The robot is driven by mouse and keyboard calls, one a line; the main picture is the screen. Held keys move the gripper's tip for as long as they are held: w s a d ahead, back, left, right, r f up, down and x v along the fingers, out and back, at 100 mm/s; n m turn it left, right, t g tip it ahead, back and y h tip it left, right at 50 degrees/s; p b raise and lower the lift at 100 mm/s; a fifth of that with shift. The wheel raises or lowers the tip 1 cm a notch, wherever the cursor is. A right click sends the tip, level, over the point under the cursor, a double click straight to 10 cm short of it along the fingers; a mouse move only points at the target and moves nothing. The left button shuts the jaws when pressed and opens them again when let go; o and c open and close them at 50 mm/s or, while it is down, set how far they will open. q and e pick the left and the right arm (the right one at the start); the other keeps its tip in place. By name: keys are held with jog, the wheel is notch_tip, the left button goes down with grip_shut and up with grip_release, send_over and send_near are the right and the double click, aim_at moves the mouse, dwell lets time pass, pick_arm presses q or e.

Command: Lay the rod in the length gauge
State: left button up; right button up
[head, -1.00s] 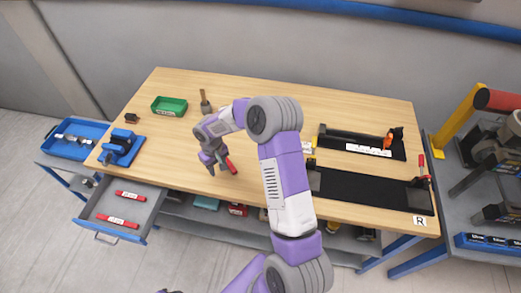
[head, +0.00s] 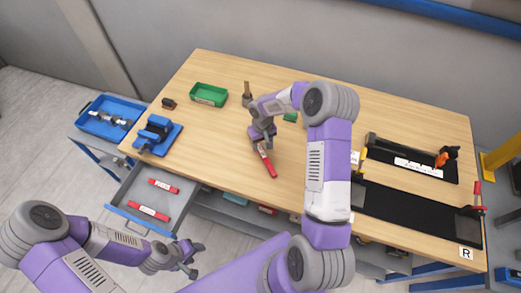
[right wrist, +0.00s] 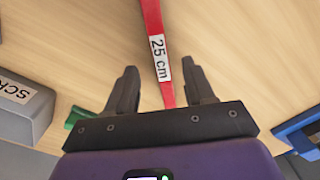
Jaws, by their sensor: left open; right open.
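A red rod (head: 267,163) lies on the wooden table; its label reads "25 cm" in the right wrist view (right wrist: 152,28). My right gripper (head: 261,141) is at the rod's far end. In the right wrist view the open fingers (right wrist: 160,72) stand on either side of the rod, with gaps to it. My left gripper (head: 192,259) is open and empty, in front of the table near the open drawer. Two black fixtures lie at the table's right: one with an orange part (head: 405,158), one long and flat (head: 405,212). I cannot tell which is the length gauge.
The open drawer (head: 128,195) holds two more red rods (head: 163,186). A green bin (head: 209,94), a blue device (head: 157,136) and a cup with a brush (head: 247,97) stand on the table. A blue tray (head: 108,116) is at the left. My right arm hides part of the table.

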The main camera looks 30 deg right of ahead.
aim_at(261, 150)
jog(key=f, duration=0.4)
jog(key=shift+w+f, duration=0.35)
jog(key=shift+w, duration=0.05)
jog(key=shift+s, duration=0.15)
grip_shut()
